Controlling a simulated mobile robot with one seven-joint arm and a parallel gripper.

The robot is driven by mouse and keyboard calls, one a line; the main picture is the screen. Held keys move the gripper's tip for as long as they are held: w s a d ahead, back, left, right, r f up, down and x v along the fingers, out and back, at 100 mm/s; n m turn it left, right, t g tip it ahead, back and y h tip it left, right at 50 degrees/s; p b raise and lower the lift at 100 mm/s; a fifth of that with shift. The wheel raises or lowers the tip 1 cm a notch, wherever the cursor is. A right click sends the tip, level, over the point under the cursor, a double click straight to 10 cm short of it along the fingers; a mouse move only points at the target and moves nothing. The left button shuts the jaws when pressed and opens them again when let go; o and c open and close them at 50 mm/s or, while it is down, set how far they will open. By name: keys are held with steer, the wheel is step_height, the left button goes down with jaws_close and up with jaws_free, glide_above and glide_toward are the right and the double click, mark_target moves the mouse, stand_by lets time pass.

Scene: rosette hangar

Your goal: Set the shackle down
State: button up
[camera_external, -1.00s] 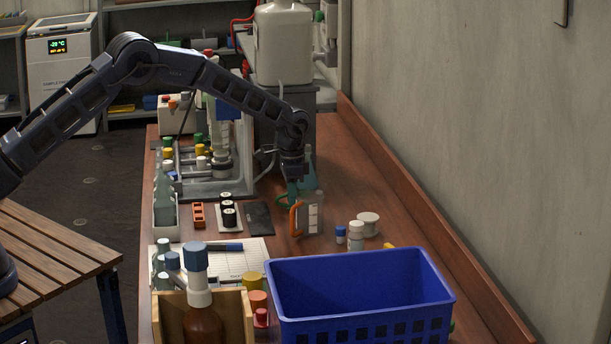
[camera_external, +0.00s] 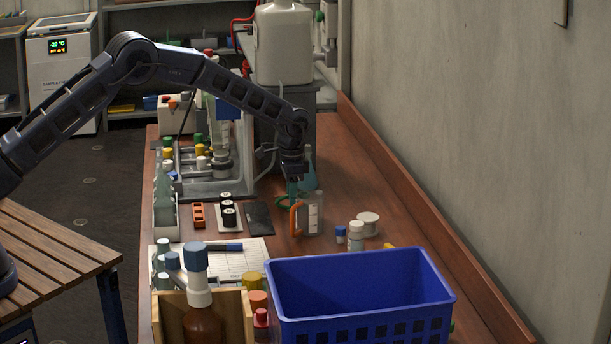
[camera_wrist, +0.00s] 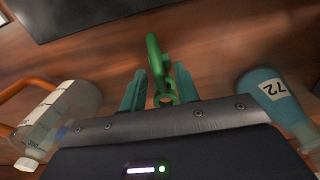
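The green shackle (camera_wrist: 158,66) sits between the two teal fingers of my gripper (camera_wrist: 160,92) in the wrist view, with its bow sticking out past the fingertips. My gripper appears shut on it. In the external view my gripper (camera_external: 293,186) points down over the brown bench (camera_external: 375,190), behind a clear jug with an orange handle. The shackle is small there and partly hidden by the jug. I cannot tell whether it touches the bench top.
The clear jug (camera_external: 314,214) stands close to my gripper; it also shows in the wrist view (camera_wrist: 62,118). A teal flask labelled 72 (camera_wrist: 275,95) is on the other side. A dark flat plate (camera_external: 259,218) lies left. A blue crate (camera_external: 360,290) stands in front.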

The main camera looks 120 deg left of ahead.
step_height(320, 180, up, 11)
steer(key=shift+r, duration=0.15)
stand_by(0.4)
